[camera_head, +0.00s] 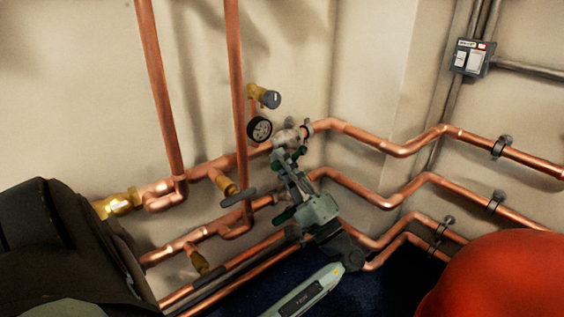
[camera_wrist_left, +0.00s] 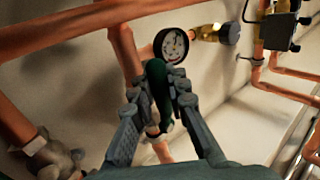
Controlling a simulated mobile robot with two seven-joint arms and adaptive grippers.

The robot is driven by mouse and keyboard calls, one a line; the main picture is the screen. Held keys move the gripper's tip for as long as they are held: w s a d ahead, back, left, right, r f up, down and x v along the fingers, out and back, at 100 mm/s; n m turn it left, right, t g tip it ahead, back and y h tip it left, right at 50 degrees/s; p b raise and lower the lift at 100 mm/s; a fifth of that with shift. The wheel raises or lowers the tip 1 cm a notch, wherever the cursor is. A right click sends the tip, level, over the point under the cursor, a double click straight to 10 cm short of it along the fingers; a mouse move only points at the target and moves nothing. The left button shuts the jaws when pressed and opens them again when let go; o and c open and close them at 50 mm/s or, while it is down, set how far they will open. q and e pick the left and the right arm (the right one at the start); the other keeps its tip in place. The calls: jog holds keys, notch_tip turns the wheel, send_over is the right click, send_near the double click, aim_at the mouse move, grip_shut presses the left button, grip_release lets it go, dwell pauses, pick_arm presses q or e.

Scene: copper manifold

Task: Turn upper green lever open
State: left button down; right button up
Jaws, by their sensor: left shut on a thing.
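The upper green lever (camera_wrist_left: 158,88) stands between the two fingers of my left gripper (camera_wrist_left: 166,92) in the left wrist view. The fingers are closed on it, one on each side. In the head view my left gripper (camera_head: 286,163) reaches up to the upper valve (camera_head: 288,138) on the copper pipe, and its fingers hide most of the lever. A lower dark green handle (camera_head: 285,215) shows beside the gripper body. My right gripper is not in view.
A round gauge (camera_head: 259,129) sits close to the upper valve, left of my left gripper. A brass valve with a grey knob (camera_head: 268,97) is above it. Copper pipes (camera_head: 400,150) run along both walls. A large red rounded object (camera_head: 495,275) fills the lower right.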

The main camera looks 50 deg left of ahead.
pick_arm(q)
jog(key=c, duration=1.5)
grip_release()
jog(key=shift+d+f, duration=0.1)
jog(key=shift+o, duration=0.2)
